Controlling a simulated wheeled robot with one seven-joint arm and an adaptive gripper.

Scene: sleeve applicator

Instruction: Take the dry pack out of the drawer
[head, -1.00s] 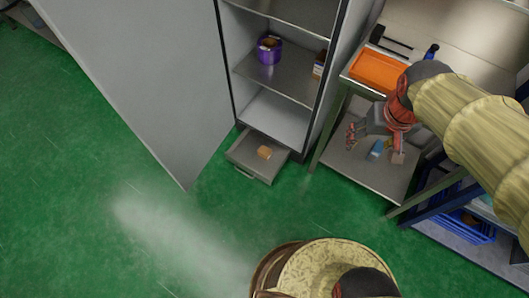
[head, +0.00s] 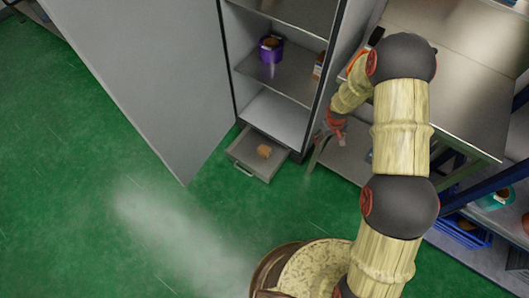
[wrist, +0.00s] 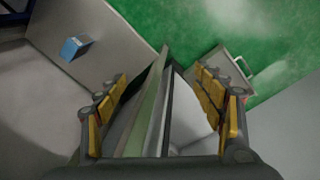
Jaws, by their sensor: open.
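The drawer (head: 244,149) is pulled out at the bottom of the grey cabinet, with its handle facing the open floor. A small tan-brown pack (head: 264,151) lies inside it. My gripper (head: 322,137) is right of the drawer, near the cabinet's side edge and the worktable, apart from the pack. In the wrist view, my gripper (wrist: 161,80) is open and empty. The drawer's handle end (wrist: 232,66) shows beyond the right finger there. The pack cannot be made out in the wrist view.
A cabinet side edge (wrist: 150,110) lies between my fingers in the wrist view. The cabinet door (head: 140,80) stands open at left. A purple tub (head: 270,48) is on a shelf. A blue box (wrist: 74,48) lies on the table's lower shelf. Green floor before the drawer is clear.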

